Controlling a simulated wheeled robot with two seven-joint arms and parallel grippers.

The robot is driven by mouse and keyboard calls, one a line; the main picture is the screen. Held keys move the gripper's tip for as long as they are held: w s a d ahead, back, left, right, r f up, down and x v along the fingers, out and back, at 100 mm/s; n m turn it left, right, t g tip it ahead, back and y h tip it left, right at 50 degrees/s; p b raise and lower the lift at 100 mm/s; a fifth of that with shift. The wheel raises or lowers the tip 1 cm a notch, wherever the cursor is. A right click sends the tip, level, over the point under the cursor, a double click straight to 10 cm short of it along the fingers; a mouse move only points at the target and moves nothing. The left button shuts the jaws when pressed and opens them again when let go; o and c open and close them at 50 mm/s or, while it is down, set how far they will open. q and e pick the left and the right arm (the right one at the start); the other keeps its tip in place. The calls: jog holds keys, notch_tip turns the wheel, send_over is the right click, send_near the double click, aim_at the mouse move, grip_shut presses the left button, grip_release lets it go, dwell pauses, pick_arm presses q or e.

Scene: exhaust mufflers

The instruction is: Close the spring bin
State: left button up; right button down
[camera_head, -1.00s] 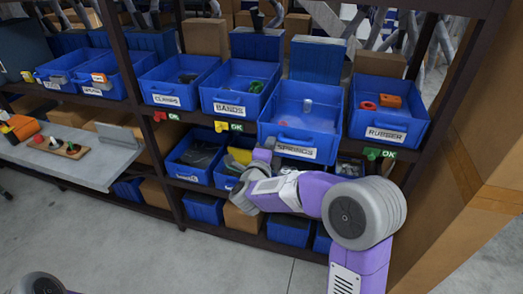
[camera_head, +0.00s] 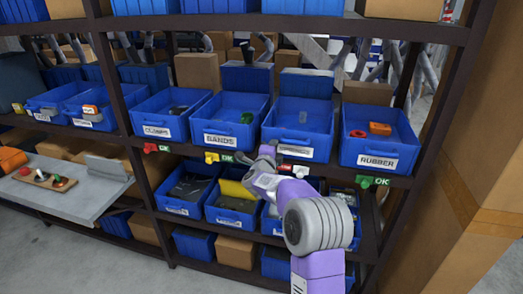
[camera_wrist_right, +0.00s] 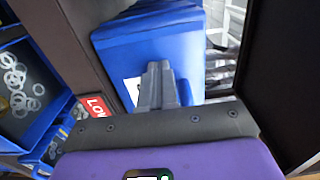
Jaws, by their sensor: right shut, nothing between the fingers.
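The spring bin (camera_head: 301,118) is a blue open bin on the middle shelf, between the bands bin (camera_head: 236,121) and the rubber bin (camera_head: 380,137). Its front stands about in line with theirs. A small pale piece lies inside, and its label (camera_head: 295,151) is partly hidden by my gripper. My right gripper (camera_head: 267,150) is at the lower left of the bin's front. In the right wrist view my shut, empty fingers (camera_wrist_right: 158,75) point at the blue bin front (camera_wrist_right: 150,52) and overlap its white label; whether they touch it is unclear. My left gripper is not in view.
A red LOW tag (camera_wrist_right: 96,106) is on the shelf edge. Lower bins (camera_head: 232,198) stand under my right arm. A dark shelf post (camera_head: 440,110) and cardboard boxes (camera_head: 490,150) bound the right side. A grey side table (camera_head: 75,190) is at left.

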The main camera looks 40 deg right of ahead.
jog(key=shift+d+r, duration=0.2)
jog(key=shift+r, duration=0.1)
jog(key=v, duration=1.4)
jog(key=shift+a+f+b, duration=0.2)
jog(key=shift+f+b, duration=0.15)
jog(key=shift+b, duration=0.1)
jog(key=w+a+f+n+y, duration=0.1)
jog(key=a+f+n+y, duration=0.4)
jog(key=f, duration=0.5)
jog(key=a+f+n+y+p, duration=0.1)
jog(key=a+f+n+y, duration=0.2)
jog(key=a+f+n, duration=0.5)
jog(key=w+a+f+n+y, duration=0.1)
jog(key=a+f+n+y, duration=0.4)
jog(key=f, duration=0.6)
jog(key=s+a+f+n+g+y, duration=0.3)
jog(key=s+a+f, duration=0.5)
jog(key=s, duration=0.4)
jog(key=s+a+f+n+g+y+p, duration=0.1)
jog(key=s+a+f+n+g+y, duration=0.2)
jog(key=s+a+f+n+g, duration=0.2)
jog(key=s+a+f+g, duration=0.1)
jog(key=s+a+f, duration=0.2)
jog(key=s+a, duration=0.2)
jog(key=shift+s+a+n, duration=0.2)
jog(key=shift+s+n, duration=0.1)
jog(key=shift+s, duration=0.65)
